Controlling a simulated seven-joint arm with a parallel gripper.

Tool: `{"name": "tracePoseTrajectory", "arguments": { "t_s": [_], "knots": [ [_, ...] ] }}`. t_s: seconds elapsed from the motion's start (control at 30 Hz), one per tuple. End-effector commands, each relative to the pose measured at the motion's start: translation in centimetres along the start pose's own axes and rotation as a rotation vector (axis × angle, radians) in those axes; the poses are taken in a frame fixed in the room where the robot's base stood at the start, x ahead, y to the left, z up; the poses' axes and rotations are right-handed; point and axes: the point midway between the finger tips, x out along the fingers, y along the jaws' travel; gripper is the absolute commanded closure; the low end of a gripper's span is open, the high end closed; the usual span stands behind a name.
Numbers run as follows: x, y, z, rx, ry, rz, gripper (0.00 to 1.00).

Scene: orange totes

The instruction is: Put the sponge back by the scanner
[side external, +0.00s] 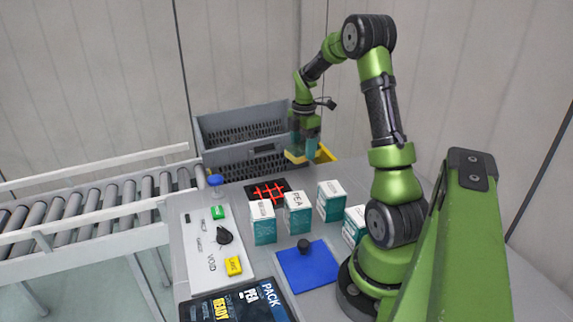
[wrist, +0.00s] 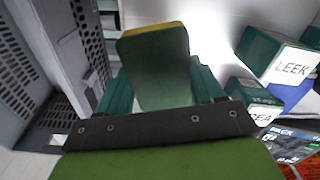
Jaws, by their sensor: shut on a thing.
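My gripper (side external: 303,154) is shut on the sponge, a block with a yellow layer (side external: 294,157) and a green layer. In the wrist view the sponge (wrist: 153,50) stands between the two teal fingers (wrist: 160,92), its yellow edge at the far end. In the side view the gripper hangs in front of the grey crate, beyond the scanner and to its right. The scanner (side external: 268,192) looks to be the black square plate with red crossing lines on the table. The sponge is apart from it.
A grey crate (side external: 228,127) stands at the back. Several teal-and-white boxes (side external: 298,213) stand right and front of the scanner. A blue pad (side external: 309,267) with a black knob, a white button panel (side external: 212,250) and a display (side external: 240,304) lie nearer. A roller conveyor (side external: 90,205) is left.

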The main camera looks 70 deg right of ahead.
Motion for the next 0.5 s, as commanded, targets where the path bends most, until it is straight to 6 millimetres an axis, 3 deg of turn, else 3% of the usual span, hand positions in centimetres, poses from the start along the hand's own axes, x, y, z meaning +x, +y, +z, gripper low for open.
{"name": "tracePoseTrajectory", "arguments": {
  "t_s": [0.1, 0.2, 0.5],
  "knots": [
    [-0.7, 0.9, 2.6, 0.149, -0.002, 0.008, 0.61],
    [-0.8, 1.3, 2.9, 0.218, 0.002, 0.008, 0.61],
    [4.2, 1.1, 2.7, 0.239, 0.006, 0.003, 0.61]
  ]
}}
